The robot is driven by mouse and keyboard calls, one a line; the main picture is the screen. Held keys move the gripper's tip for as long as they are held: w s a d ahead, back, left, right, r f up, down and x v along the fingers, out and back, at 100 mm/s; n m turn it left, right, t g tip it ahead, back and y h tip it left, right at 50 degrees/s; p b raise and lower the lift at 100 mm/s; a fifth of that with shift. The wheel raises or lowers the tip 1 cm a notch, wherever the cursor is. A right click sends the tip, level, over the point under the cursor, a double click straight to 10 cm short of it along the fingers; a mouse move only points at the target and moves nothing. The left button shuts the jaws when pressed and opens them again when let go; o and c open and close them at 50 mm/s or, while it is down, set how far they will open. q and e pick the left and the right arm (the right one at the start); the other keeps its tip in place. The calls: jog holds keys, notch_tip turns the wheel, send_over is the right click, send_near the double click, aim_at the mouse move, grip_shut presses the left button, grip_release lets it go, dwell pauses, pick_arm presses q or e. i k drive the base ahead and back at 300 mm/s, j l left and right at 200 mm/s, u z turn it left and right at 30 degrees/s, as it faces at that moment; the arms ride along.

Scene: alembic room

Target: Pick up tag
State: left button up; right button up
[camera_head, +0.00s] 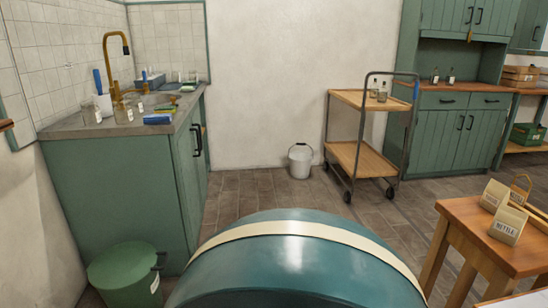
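I cannot tell for certain which thing is the tag. Two small tan pieces with printed labels stand on the wooden table (478,212) at the right. The front labelled piece (507,226) seems to read "NETTLE". The back labelled piece (494,195) is partly cut off from view by its neighbours. A small looped tan object (521,186) is behind them. A small hanging piece (469,36), possibly a tag, shows on the green upper cabinet. Neither of my grippers is in view.
A green counter (120,190) with a sink, brass tap (112,65) and jars stands at the left. A green bin (125,275) is beside it. A white bucket (300,160) and a wheeled cart (366,158) stand at the back. Tiled floor between is clear.

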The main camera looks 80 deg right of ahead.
aim_at(517, 195)
jog(key=j+z, duration=0.1)
jog(key=z, duration=0.3)
jog(key=j+z, duration=0.1)
jog(key=z, duration=0.35)
jog(key=j+z, duration=0.1)
jog(key=z, duration=0.3)
jog(key=j+z, duration=0.1)
jog(key=z, duration=0.8)
jog(key=k+l+z, duration=0.1)
jog(key=z, duration=0.8)
jog(key=l+z, duration=0.1)
jog(key=z, duration=0.35)
jog(key=k+l+z, duration=0.1)
jog(key=z, duration=0.35)
